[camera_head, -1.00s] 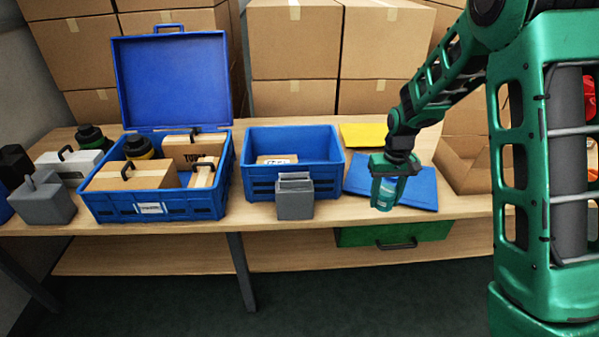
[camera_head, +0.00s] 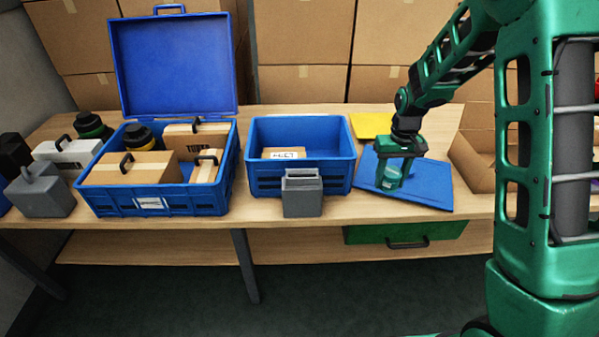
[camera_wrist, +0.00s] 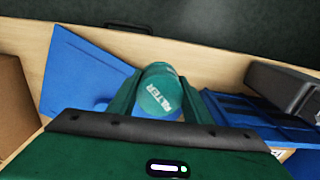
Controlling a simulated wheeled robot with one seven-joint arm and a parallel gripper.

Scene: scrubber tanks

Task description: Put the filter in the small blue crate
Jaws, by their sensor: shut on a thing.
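The filter is a small teal cylinder (camera_head: 391,178) with lettering on its end, which reads clearly in the wrist view (camera_wrist: 160,92). My gripper (camera_head: 392,172) is shut on it. The filter is over the blue mat (camera_head: 428,192), to the right of the small blue crate; I cannot tell its exact height above the mat. The small blue crate (camera_head: 300,128) is open at the top and stands mid-table. A brown labelled box (camera_head: 284,153) lies inside it, with bare room to its right. In the wrist view the crate (camera_wrist: 222,103) shows at right.
A grey container (camera_head: 302,196) stands against the crate's front. A large blue case (camera_head: 150,205) with a raised lid (camera_head: 173,68) holds boxes at left. A yellow sheet (camera_head: 371,125) lies behind the mat. A green drawer (camera_head: 375,234) hangs below the table.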

